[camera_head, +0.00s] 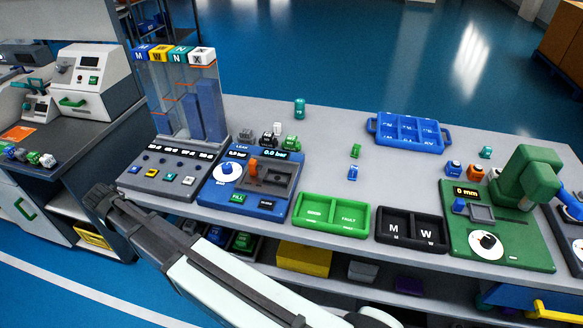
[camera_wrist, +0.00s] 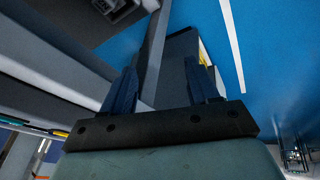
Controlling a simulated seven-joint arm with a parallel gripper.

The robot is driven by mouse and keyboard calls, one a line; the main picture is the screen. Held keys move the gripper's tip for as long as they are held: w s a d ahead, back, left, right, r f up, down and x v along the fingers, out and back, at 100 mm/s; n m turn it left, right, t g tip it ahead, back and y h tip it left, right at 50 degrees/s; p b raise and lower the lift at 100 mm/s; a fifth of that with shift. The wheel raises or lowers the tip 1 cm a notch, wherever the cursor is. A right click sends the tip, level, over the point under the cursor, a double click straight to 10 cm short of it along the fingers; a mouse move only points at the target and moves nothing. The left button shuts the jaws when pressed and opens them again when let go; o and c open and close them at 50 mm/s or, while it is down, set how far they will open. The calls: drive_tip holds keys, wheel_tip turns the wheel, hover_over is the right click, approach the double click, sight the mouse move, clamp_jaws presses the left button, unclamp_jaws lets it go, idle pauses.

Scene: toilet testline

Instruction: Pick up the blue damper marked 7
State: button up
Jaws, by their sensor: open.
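A small blue piece (camera_head: 353,172) with a white mark sits on the grey bench, just in front of a small green piece (camera_head: 356,150). Another blue piece (camera_head: 454,168) with a pale label stands further right, beside an orange one (camera_head: 476,172). The marks are too small to read, so I cannot tell which is the damper marked 7. My gripper (camera_head: 101,196) is at the left, off the front left corner of the bench, far from both. In the wrist view my gripper (camera_wrist: 162,88) has its two dark fingers apart with nothing between them.
A blue compartment tray (camera_head: 445,134) stands at the back. A green tray (camera_head: 332,230) and a black tray (camera_head: 412,250) line the front edge, between a blue panel (camera_head: 215,197) and a green machine (camera_head: 530,255). A teal cylinder (camera_head: 299,108) stands behind. The bench middle is mostly clear.

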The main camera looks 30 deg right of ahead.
drive_tip(key=w+d+r+m+t, duration=0.1)
drive_tip(key=w+r, duration=0.2)
drive_tip(key=r, duration=0.5)
drive_tip(key=w+d+r+t, duration=0.1)
drive_tip(key=w+d+r, duration=0.15)
drive_tip(key=r, duration=0.55)
drive_tip(key=s+d+r+m+g+h, duration=0.1)
drive_tip(key=d+r+m+g, duration=0.15)
drive_tip(key=d, duration=1.45)
drive_tip(key=d+r+m+g, duration=0.1)
drive_tip(key=d+m, duration=0.2)
drive_tip(key=d, duration=1.3)
drive_tip(key=m+g+y, duration=0.2)
drive_tip(key=m+g, duration=0.1)
drive_tip(key=m, duration=0.5)
hover_over(354, 168)
drive_tip(key=shift+n, duration=0.25)
drive_tip(key=shift+d+f, duration=0.1)
drive_tip(key=shift+f, duration=6.6)
